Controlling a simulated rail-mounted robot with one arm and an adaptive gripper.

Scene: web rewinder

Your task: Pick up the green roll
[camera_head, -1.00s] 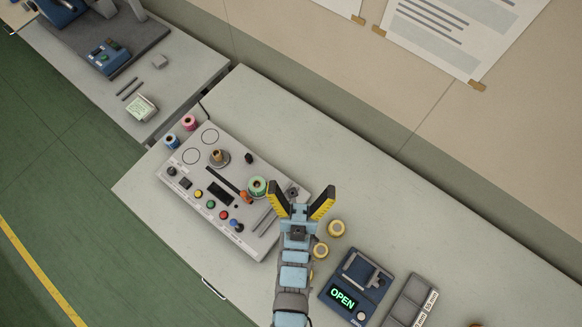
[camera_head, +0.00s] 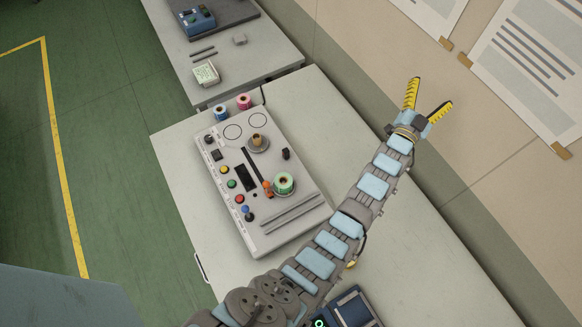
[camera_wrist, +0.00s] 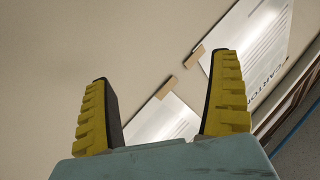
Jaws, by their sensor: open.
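The green roll (camera_head: 284,182) sits upright on the right part of the grey rewinder panel (camera_head: 290,235), beside an orange part. My gripper (camera_head: 428,95) is open and empty, up and to the right of the panel, well apart from the green roll. In the wrist view my gripper (camera_wrist: 165,100) shows two spread yellow fingers with nothing between them. That view faces the wall and posters, and the green roll is not in it.
A blue roll (camera_head: 221,112) and a pink roll (camera_head: 243,102) stand at the panel's far end. A brass-coloured spindle (camera_head: 257,141) rises from the panel. My arm crosses the table's right part and partly hides a dark blue device (camera_head: 352,309). Posters (camera_head: 530,65) hang on the wall.

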